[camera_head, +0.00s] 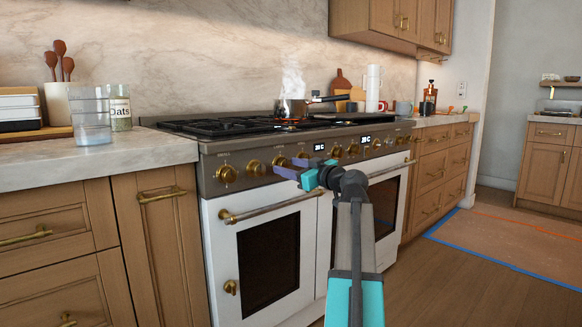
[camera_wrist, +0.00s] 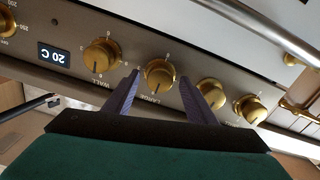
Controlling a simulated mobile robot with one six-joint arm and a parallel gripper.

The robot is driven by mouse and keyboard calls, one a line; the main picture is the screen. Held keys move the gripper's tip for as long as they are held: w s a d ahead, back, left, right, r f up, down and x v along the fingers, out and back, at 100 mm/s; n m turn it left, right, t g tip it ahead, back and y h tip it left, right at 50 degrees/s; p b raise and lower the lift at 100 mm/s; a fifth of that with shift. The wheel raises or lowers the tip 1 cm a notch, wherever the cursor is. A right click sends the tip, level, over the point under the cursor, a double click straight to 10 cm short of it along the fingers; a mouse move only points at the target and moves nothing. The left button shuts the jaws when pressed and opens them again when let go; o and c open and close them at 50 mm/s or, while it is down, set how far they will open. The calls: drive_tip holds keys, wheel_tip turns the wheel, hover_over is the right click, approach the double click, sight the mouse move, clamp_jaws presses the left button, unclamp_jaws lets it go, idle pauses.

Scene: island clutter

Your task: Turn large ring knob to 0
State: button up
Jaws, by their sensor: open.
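The large ring knob (camera_wrist: 159,74) is a round brass knob on the stove's grey front panel, above a partly covered label that seems to read LARGE in the wrist view. Its dark pointer mark runs toward the label side in that view. My gripper (camera_wrist: 160,78) is open, with one purple finger on each side of this knob. I cannot tell whether the fingers touch it. In the head view my gripper (camera_head: 287,166) is at the left half of the knob row, and its fingers partly hide the knobs there.
Neighbouring brass knobs (camera_wrist: 102,53) and (camera_wrist: 210,92) sit close on both sides. The oven door handle (camera_head: 270,207) juts out below the panel. A steaming pot (camera_head: 292,109) stands on the stove top. A glass jar (camera_head: 91,115) stands on the left counter.

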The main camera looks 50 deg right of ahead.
drive_tip(key=s+a+p, duration=0.1)
drive_tip(key=s+p, duration=0.4)
drive_tip(key=s, duration=0.8)
drive_tip(key=shift+s, duration=0.15)
idle(0.4)
